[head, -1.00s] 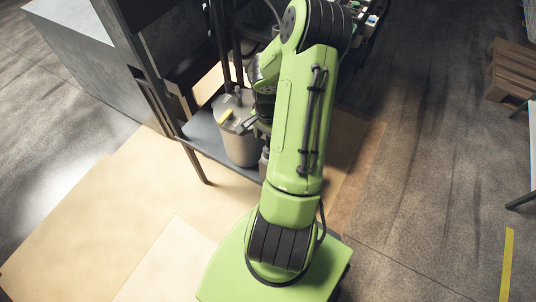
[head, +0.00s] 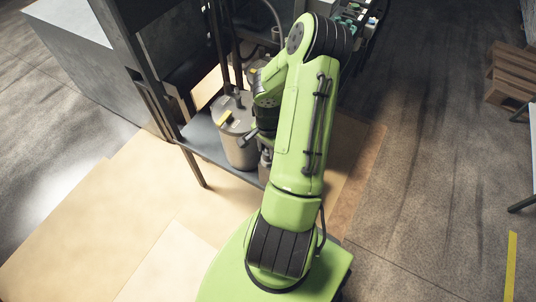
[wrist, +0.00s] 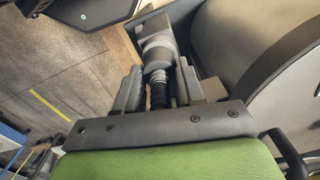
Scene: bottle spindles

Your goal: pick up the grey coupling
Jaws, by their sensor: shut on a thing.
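The grey coupling (wrist: 157,50) is a short grey cylinder with a wider round end and a dark ribbed part below it. It shows between the two fingers of my gripper (wrist: 155,75) in the wrist view. The fingers are shut on it, one on each side. In the head view my green arm hides most of the gripper and I cannot make out the coupling there clearly.
A grey drum (head: 238,150) with a yellow mark on its lid stands on a dark low shelf (head: 203,138) left of my wrist. Dark frame posts rise beside it. A large rounded grey surface (wrist: 265,65) lies close right of the fingers. Wooden pallets (head: 512,75) lie far right.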

